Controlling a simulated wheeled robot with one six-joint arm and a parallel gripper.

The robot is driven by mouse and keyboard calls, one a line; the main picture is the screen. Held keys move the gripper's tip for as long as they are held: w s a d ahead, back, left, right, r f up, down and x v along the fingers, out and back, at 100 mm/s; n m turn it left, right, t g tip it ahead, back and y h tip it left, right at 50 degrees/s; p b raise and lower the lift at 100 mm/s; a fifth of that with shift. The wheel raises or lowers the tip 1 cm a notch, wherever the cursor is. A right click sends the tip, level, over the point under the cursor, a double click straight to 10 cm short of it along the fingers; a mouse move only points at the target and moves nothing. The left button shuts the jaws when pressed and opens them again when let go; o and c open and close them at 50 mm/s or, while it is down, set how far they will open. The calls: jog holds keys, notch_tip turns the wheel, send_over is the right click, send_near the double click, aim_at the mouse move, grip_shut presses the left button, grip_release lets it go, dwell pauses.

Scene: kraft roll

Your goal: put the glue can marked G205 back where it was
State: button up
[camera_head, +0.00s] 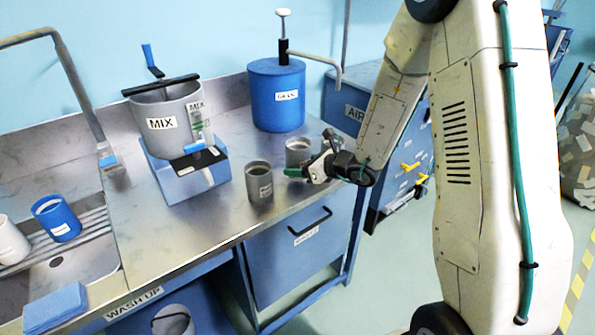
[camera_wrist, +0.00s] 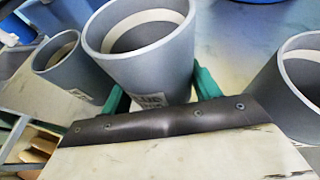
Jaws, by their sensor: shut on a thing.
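My gripper (camera_head: 300,172) reaches in from the right over the steel bench, green fingertips at a grey open-topped can (camera_head: 297,150). In the wrist view my gripper (camera_wrist: 160,93) is shut on a grey can (camera_wrist: 138,62), with one green finger on each side. The can's white label is partly hidden, so I cannot read G205 on it. It looks close to upright; I cannot tell whether it touches the bench. A second grey can (camera_head: 259,184) with a white label stands nearer the bench's front edge. The wrist view shows grey cans left (camera_wrist: 62,68) and right (camera_wrist: 298,85) of the held one.
A grey MIX pot (camera_head: 165,135) stands on a blue base at the bench's left. A blue drum (camera_head: 277,95) with a pump stands at the back. A sink with a blue cup (camera_head: 56,218) is at far left. Bare steel (camera_head: 205,215) lies left of the cans.

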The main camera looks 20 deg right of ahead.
jog(key=shift+a+f, duration=0.2)
jog(key=shift+f, duration=0.55)
jog(key=shift+a+f, duration=0.15)
jog(key=shift+f, duration=0.55)
jog(key=o, duration=1.4)
jog(key=shift+f, duration=0.15)
jog(key=shift+c, duration=0.2)
